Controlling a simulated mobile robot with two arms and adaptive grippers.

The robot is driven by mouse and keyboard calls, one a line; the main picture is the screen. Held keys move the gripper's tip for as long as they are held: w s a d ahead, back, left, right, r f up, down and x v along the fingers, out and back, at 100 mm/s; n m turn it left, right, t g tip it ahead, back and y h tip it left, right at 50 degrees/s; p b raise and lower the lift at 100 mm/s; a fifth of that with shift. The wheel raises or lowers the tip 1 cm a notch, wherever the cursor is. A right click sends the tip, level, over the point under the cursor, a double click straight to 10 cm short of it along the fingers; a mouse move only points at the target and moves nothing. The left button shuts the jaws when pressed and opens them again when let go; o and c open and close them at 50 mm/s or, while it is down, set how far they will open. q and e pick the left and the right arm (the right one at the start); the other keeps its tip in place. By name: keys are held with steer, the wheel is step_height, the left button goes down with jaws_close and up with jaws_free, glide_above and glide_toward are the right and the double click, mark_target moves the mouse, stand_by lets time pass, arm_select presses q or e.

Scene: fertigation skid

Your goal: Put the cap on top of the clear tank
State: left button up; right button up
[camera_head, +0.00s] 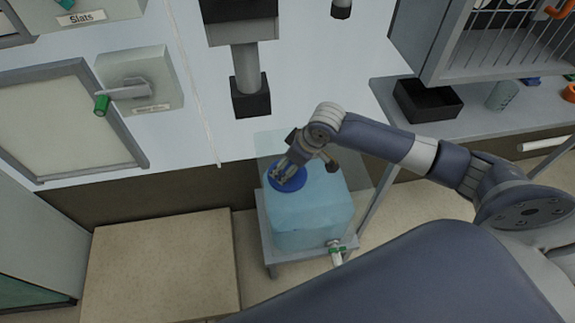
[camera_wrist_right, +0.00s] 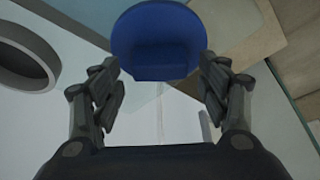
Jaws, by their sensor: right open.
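The clear tank (camera_head: 312,215) is a pale blue see-through block on a low grey stand. The round blue cap (camera_head: 287,177) appears at the top of the tank, toward its far left corner. Whether it is seated there cannot be told. My right gripper (camera_head: 284,171) is at the cap, partly covering it from above. In the right wrist view, my right gripper (camera_wrist_right: 160,70) has its two fingers spread apart, with the blue cap (camera_wrist_right: 158,38) just beyond and between the tips. No clear finger contact shows. My left gripper is not in view.
A grey ring (camera_wrist_right: 24,52) shows at the left of the wrist view. A dark pipe fitting (camera_head: 250,98) hangs on the wall behind the tank. A black bin (camera_head: 428,100) sits on a shelf at right. A beige platform (camera_head: 160,265) lies left of the stand.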

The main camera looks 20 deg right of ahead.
steer(key=v, duration=1)
steer(key=shift+r, duration=0.25)
steer(key=s+a+f, duration=0.6)
steer(key=s+a, duration=0.3)
steer(key=s+d+f+m+h, duration=0.1)
steer(key=s+d+f+m, duration=0.15)
steer(key=s, duration=0.35)
steer(key=s+d+f+m+h, duration=0.1)
steer(key=s+d+m, duration=0.1)
steer(key=s+d, duration=0.3)
steer(key=s+a+f+g, duration=0.1)
steer(key=s+f+g, duration=0.15)
steer(key=f, duration=2.45)
steer(key=s+d+f, duration=0.2)
steer(key=s+f, duration=1.3)
steer(key=s, duration=0.2)
steer(key=shift+d+n, duration=0.3)
steer(key=shift+n, duration=0.05)
